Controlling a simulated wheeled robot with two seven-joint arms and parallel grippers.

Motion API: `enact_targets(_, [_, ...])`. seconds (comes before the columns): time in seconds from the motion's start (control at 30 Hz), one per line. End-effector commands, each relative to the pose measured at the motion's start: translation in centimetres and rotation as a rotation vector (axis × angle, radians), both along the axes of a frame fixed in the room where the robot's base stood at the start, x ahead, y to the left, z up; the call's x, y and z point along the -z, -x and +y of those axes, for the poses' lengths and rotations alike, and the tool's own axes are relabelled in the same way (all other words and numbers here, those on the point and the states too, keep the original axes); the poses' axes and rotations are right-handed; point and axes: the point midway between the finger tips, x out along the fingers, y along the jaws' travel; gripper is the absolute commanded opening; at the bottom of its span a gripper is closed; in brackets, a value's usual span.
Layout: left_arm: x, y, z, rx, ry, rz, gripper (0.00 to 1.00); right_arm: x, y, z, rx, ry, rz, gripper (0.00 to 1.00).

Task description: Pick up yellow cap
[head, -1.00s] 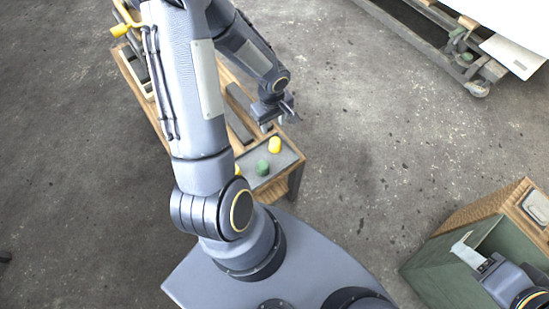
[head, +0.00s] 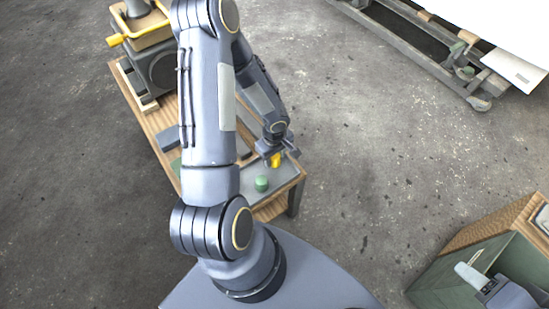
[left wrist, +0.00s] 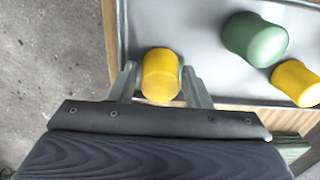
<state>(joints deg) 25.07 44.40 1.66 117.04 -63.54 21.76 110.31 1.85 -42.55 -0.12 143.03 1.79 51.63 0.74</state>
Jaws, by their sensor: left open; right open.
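A yellow cap (head: 275,160) stands on the grey tray (head: 283,177) at the end of the wooden bench. My left gripper (head: 284,151) is over it. In the left wrist view, the same yellow cap (left wrist: 161,76) sits between the two open fingers of my left gripper (left wrist: 158,72), with no clear grip on it. A green cap (head: 262,183) stands close by and also shows in the left wrist view (left wrist: 254,39). A second yellow cap (left wrist: 297,83) is beside the green one; my arm hides it in the head view. My right gripper (head: 472,275) is open, at lower right.
The wooden bench (head: 150,118) carries a grey machine (head: 158,68) with yellow handles at its far end. A green-lined wooden box (head: 440,283) is at lower right, around my right gripper. A wheeled frame (head: 440,60) stands at upper right. The floor between is clear.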

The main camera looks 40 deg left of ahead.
Motion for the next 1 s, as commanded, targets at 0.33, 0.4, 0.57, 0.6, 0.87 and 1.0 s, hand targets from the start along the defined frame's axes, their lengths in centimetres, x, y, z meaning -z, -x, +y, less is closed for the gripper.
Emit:
enact_targets(0.33, [0.0,0.0,0.0,0.001,0.000,0.000,0.12,0.0,0.0,0.0,0.000,0.000,0.000,0.51])
enact_targets(0.4, [0.0,0.0,0.0,0.001,0.000,0.000,0.11,0.0,0.0,0.0,0.000,0.000,0.000,0.51])
enact_targets(0.57, [-0.2,0.0,0.0,0.001,-0.001,0.000,0.11,-0.1,0.0,0.0,0.000,0.000,0.000,0.51])
enact_targets(0.6, [-0.4,0.0,0.0,0.002,-0.001,0.000,0.11,-0.1,0.0,0.0,0.000,0.000,0.000,0.51])
enact_targets(0.87, [-3.4,-0.1,0.1,0.000,-0.002,-0.003,0.11,-1.2,0.0,0.0,0.000,0.000,0.000,0.51])
enact_targets(1.0, [-6.2,1.8,1.3,-0.005,-0.004,-0.002,0.11,-2.1,0.0,0.0,0.000,0.000,0.000,0.51])
